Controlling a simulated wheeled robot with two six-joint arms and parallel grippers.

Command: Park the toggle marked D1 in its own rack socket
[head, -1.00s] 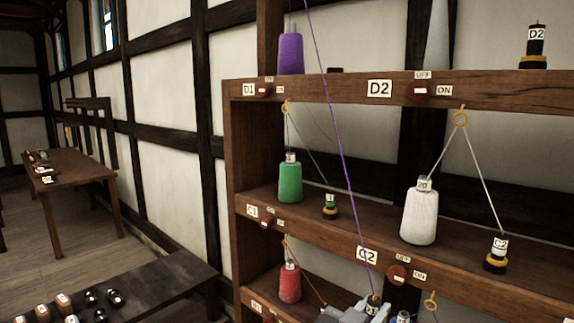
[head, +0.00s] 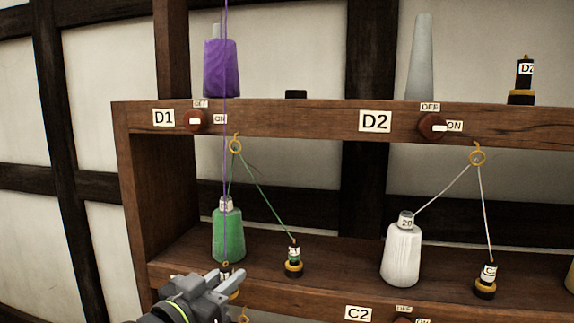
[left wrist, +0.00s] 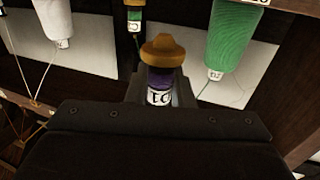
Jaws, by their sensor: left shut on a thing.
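My left gripper (head: 228,282) is shut on the toggle marked D1, a purple spool-like piece with a yellow-brown collar. The toggle (left wrist: 160,78) shows clearly in the left wrist view, its label upside down there. A purple thread (head: 226,150) runs from the top of the head view down to the gripper. The gripper is in front of the middle shelf, just below the green cone. On the top shelf, a low dark socket (head: 296,94) stands empty between the purple cone (head: 221,68) and a grey cone, above the D1 plate (head: 163,118). My right gripper is out of view.
Toggle D2 (head: 524,75) stands upright at the top right. On the middle shelf are the green cone (head: 228,235), toggle C1 (head: 294,260), the white cone (head: 403,255) and toggle C2 (head: 486,278). Green and white threads pass through yellow rings under the top board.

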